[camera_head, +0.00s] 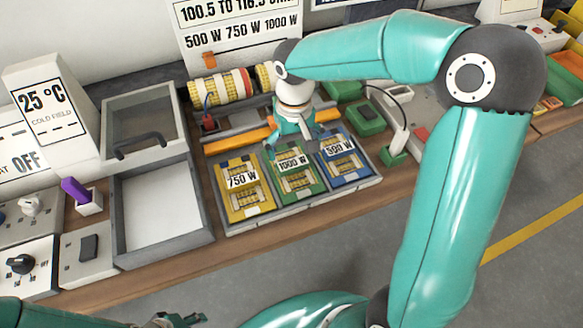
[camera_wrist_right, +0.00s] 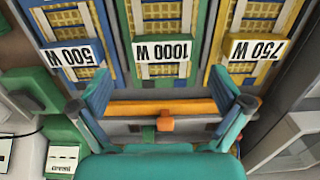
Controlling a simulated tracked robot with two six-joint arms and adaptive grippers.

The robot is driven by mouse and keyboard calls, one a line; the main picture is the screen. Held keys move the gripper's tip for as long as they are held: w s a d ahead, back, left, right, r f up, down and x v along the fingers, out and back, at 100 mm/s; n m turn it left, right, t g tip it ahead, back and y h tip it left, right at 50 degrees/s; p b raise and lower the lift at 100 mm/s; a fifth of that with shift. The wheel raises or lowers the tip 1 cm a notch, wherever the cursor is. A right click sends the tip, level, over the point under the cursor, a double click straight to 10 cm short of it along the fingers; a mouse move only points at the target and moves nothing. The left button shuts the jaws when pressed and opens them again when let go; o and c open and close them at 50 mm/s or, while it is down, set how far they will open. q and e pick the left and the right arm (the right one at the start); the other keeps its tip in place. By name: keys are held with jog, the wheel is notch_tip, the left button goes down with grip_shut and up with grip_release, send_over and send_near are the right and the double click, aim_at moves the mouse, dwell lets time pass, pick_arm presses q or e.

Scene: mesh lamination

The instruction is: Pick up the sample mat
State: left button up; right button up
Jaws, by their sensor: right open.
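I cannot tell which piece is the sample mat. Yellow mesh pieces lie in three trays: a yellow 750 W tray (camera_head: 262,206), a green 1000 W tray (camera_head: 311,184) and a blue 500 W tray (camera_head: 362,171). My right gripper (camera_head: 294,136) is open and empty just behind the green tray. In the right wrist view my right gripper (camera_wrist_right: 161,88) has its fingers apart on either side of the green tray's near end (camera_wrist_right: 162,88), above an orange bar (camera_wrist_right: 150,108). My left gripper (camera_head: 176,320) is partly cut off at the bottom edge.
A grey lidded box (camera_head: 146,120) with an open white-floored bin (camera_head: 160,212) is at the left, beside a purple-handled switch (camera_head: 76,190) and knobs. Green blocks (camera_head: 367,118) and a cable are right of the gripper.

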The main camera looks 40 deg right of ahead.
aim_at(292, 163)
jog(key=shift+a+f+p, duration=0.15)
jog(key=shift+f+p, duration=0.05)
jog(key=shift+f, duration=1.15)
jog(key=shift+a+f+p, duration=0.1)
jog(key=shift+f+p, duration=0.1)
jog(key=shift+f, duration=1.15)
jog(key=c, duration=1.1)
jog(key=shift+w+r, duration=0.1)
jog(key=shift+r, duration=0.1)
